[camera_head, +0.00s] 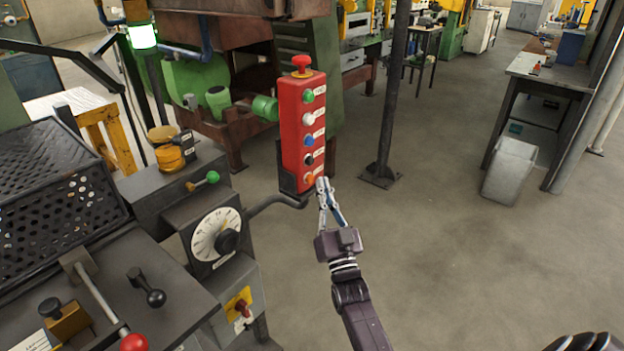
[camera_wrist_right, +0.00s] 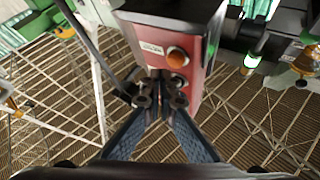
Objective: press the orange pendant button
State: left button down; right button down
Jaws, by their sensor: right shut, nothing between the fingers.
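The red pendant (camera_head: 303,127) stands upright, with a red mushroom knob on top and a column of coloured buttons. The orange button (camera_head: 309,179) is the lowest. In the right wrist view the pendant (camera_wrist_right: 208,55) appears with its dark lower end toward the top, and the orange button (camera_wrist_right: 177,55) shows beside a white label. My right gripper (camera_head: 322,184) is shut and empty, its tips just right of the orange button. In the wrist view the fingertips (camera_wrist_right: 159,82) lie just below and left of that button; I cannot tell whether they touch the pendant. My left gripper is not in view.
A bent grey arm (camera_head: 275,203) carries the pendant from a console with a round dial (camera_head: 216,234). A dark post (camera_head: 390,110) stands behind to the right. The floor right of my right arm is clear up to a grey bin (camera_head: 509,170) and a workbench (camera_head: 535,66).

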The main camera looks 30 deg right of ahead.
jog(key=s, duration=0.1)
jog(key=s+d+p, duration=0.1)
jog(key=s, duration=0.1)
jog(key=s+d+p, duration=0.1)
jog(key=shift+s, duration=0.35)
dwell(0.8)
